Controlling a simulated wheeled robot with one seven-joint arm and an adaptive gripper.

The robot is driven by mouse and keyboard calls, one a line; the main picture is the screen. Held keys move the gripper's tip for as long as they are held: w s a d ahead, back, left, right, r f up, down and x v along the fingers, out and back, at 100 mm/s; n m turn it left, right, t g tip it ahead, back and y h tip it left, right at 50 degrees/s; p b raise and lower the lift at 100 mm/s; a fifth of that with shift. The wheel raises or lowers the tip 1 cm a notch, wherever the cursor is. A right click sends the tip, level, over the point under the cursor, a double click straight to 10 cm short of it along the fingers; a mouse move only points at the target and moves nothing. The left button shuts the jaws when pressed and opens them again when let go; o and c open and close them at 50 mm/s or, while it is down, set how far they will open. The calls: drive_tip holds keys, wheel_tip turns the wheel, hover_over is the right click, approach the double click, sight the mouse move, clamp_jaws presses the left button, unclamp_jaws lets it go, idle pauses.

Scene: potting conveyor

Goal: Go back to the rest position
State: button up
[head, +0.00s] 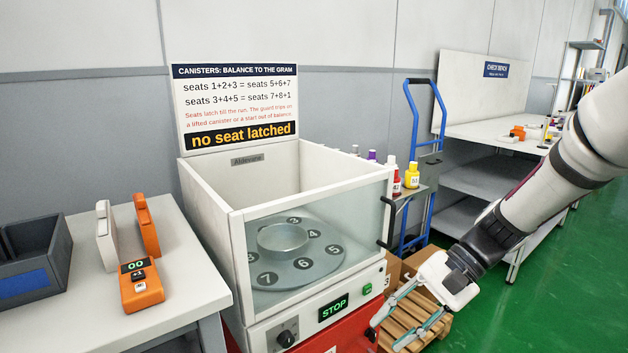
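My gripper (388,333) hangs at the lower right of the head view, at the end of my arm, which comes in from the right edge. It points down and to the left. Its two fingers are spread apart with nothing between them. It shows in front of the machine's right front corner and a wooden pallet (408,312); the exact gap to them cannot be told.
The white machine (250,215) has an open top, a clear front and a numbered turntable (300,281); its display reads STOP. A left table (180,253) holds an orange device (141,288) and a grey bin (38,262). A blue trolley (408,100) and check bench (485,130) stand behind. Green floor is free at right.

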drive_tip(key=s+d+r+n+t+h, duration=0.1)
drive_tip(key=s+d+r+n+h, duration=0.15)
drive_tip(key=s, duration=0.65)
drive_tip(key=s+d+r+n+t+h, duration=0.1)
drive_tip(key=s+r+n+h, duration=0.2)
drive_tip(key=s, duration=0.5)
drive_tip(key=s+d+r+n+t+h, duration=0.1)
drive_tip(key=s+d+r+h, duration=0.2)
drive_tip(key=s, duration=0.6)
wheel_tip(320, 180, up, 25)
drive_tip(key=t+p, duration=0.3)
drive_tip(key=p, duration=2)
drive_tip(key=shift+a+r+t+h, duration=0.2)
drive_tip(key=shift+a+t+h, duration=0.1)
drive_tip(key=shift+h, duration=0.15)
drive_tip(key=shift+w, duration=0.15)
